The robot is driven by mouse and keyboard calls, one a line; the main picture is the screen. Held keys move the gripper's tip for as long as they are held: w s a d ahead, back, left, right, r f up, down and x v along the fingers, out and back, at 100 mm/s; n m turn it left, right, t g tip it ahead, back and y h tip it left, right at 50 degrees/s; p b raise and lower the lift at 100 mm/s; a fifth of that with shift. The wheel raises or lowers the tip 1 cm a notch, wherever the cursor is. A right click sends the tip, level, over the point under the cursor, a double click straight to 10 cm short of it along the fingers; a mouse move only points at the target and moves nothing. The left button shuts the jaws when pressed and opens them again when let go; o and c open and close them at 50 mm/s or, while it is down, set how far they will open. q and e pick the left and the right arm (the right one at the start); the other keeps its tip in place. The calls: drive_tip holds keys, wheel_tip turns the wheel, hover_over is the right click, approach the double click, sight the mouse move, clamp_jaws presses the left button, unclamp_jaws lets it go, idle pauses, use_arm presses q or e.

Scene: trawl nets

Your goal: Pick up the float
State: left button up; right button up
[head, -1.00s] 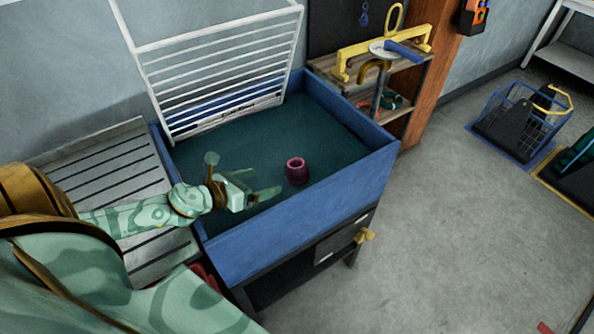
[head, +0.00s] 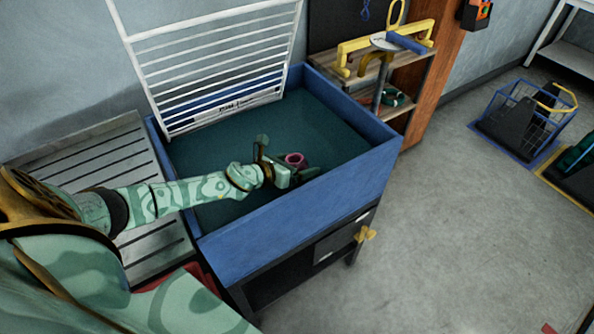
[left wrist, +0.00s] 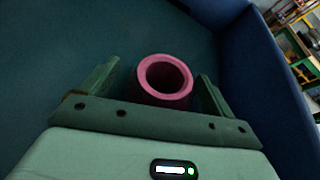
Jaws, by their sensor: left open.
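The float is a pink-purple ring-shaped piece (head: 294,159) with a round hole, inside the blue tub (head: 290,225). In the left wrist view the float (left wrist: 165,78) stands between the two fingers, with its open end facing the camera. My left gripper (head: 294,170) is open, with one finger on each side of the float. A gap shows between the float and each finger in the left wrist view (left wrist: 157,88). The gripper hides part of the float in the head view. My right gripper is not in view.
A white rack (head: 215,65) leans over the tub's back edge. A slatted grey board (head: 95,165) lies left of the tub. A wooden shelf (head: 405,80) stands behind its right corner. The tub's walls rise around the gripper.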

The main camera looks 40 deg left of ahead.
use_arm(q)
drive_tip(key=c, duration=1.1)
drive_tip(key=shift+o, duration=0.2)
